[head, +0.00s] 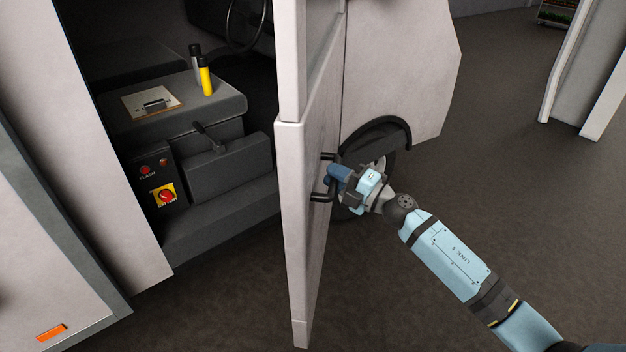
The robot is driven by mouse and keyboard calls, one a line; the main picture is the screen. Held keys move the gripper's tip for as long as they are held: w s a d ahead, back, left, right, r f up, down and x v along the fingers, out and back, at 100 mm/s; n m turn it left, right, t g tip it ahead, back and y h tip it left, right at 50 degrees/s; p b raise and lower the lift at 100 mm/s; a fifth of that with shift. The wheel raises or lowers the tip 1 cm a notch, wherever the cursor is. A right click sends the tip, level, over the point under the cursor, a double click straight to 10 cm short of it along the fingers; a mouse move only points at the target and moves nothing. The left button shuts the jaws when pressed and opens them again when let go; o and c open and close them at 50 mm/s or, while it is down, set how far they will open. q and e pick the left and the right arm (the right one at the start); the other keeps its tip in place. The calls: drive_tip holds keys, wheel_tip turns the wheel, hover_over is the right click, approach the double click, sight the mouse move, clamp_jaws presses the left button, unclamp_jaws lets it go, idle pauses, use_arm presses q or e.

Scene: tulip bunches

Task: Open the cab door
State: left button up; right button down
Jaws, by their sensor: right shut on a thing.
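The white cab door (305,215) stands partly open, seen nearly edge-on in the middle of the head view. Its dark handle (324,197) sticks out from the door's right face. My right gripper (336,178) is shut on the handle, on the outer side of the door. The fingertips are partly hidden against the handle. Left of the door, the cab opening shows a grey seat (215,103) and a step. My left gripper is not in view.
Inside the cab are a yellow cylinder (205,76), a clipboard (152,101), a lever and a red switch (166,196). A wheel (378,160) under its arch is just behind my right gripper. Dark floor is clear to the right.

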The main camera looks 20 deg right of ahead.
use_arm(q)
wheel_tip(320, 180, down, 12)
drive_tip(key=b, duration=1.5)
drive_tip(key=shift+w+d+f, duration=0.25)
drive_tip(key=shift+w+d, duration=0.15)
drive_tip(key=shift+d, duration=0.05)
use_arm(e)
drive_tip(key=s+d+n+g+y, duration=0.2)
drive_tip(key=s+d+g, duration=0.1)
drive_tip(key=d, duration=1.4)
drive_tip(key=s+d+n+g+y, duration=0.3)
drive_tip(key=s+d+g, duration=0.1)
drive_tip(key=d, duration=1.4)
drive_tip(key=shift+s, duration=0.15)
drive_tip(key=c, duration=1)
unclamp_jaws()
